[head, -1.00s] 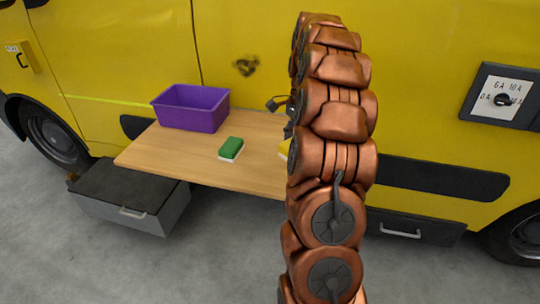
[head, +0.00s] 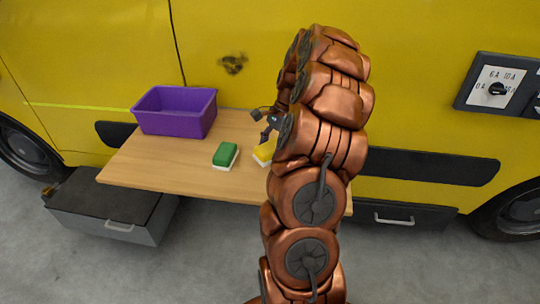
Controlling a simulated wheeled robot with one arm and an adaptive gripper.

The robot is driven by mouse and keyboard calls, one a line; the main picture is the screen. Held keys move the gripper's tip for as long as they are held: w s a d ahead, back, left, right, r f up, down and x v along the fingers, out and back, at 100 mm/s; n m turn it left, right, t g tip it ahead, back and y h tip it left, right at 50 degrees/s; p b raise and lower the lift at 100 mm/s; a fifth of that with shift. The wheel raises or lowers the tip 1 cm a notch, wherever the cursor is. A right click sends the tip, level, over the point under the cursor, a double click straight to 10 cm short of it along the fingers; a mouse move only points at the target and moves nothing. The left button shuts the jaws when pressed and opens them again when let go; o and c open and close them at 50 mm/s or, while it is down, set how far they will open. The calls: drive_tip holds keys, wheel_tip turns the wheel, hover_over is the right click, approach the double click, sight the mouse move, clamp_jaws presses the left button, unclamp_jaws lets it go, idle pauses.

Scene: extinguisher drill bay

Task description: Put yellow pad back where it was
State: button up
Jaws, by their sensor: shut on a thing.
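The yellow pad (head: 264,151), with a pale underside, shows at the right part of the wooden shelf (head: 160,170), partly hidden by my arm. My gripper (head: 266,137) is just above it, shut on the yellow pad, with its fingers partly hidden behind the arm. I cannot tell whether the pad touches the shelf or is slightly raised. A green pad (head: 226,154) with a white underside lies on the shelf, just left of the yellow pad.
A purple open bin (head: 175,125) stands at the back left of the shelf. A grey drawer box (head: 110,215) sits below left. The front left of the shelf is clear.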

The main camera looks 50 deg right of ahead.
sight(271, 156)
wheel_tip(271, 156, down, 4)
drive_tip(key=shift+r+p, duration=0.15)
drive_tip(key=shift+p, duration=0.25)
drive_tip(key=o, duration=1)
drive_tip(key=shift+r, duration=0.1)
drive_tip(key=shift+b+v, duration=1.35)
drive_tip(key=shift+v, duration=4.6)
